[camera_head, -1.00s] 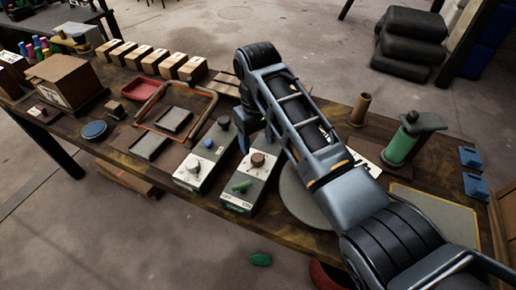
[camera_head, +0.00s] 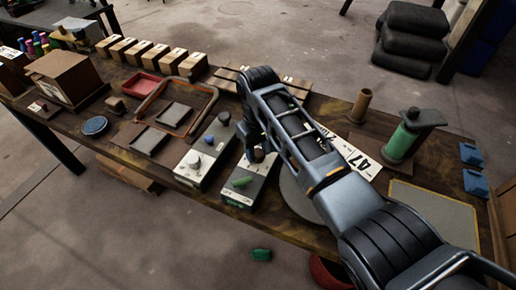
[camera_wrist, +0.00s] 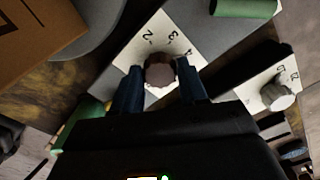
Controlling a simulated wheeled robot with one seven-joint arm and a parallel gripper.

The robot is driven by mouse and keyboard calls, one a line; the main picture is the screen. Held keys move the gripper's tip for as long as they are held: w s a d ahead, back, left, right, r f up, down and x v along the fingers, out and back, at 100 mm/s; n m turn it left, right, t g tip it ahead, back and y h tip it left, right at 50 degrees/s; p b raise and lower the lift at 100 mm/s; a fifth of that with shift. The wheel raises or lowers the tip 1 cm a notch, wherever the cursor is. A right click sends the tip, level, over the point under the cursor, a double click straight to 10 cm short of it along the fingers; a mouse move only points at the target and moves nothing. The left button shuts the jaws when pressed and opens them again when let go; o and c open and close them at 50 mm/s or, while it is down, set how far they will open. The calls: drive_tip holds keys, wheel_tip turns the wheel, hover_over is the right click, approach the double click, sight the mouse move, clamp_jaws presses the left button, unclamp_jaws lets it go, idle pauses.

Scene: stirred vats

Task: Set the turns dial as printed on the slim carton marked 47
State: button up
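A brown round dial knob (camera_wrist: 160,70) sits on a white scale with 2, 3 and 4 visible in the wrist view. It belongs to a control box (camera_head: 246,193) with a green lever (camera_head: 241,182). My gripper (camera_wrist: 160,84) is at this knob, one finger on each side, with narrow gaps. The knob is mostly hidden in the head view. Its pointer is not clear.
A second control box (camera_head: 200,163) with a pale knob (camera_wrist: 278,96) stands close on the left. A grey round plate (camera_head: 297,196) lies right of the first box. A green spool (camera_head: 402,142) stands at the right. Trays and cartons fill the left.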

drive_tip(key=c, duration=0.6)
drive_tip(key=shift+n, duration=0.3)
drive_tip(key=n+p, duration=0.1)
drive_tip(key=n, duration=0.1)
drive_tip(key=shift+r+n, duration=0.15)
drive_tip(key=shift+n, duration=0.25)
drive_tip(key=n, duration=0.3)
drive_tip(key=shift+n+p, duration=0.3)
drive_tip(key=n, duration=1.1)
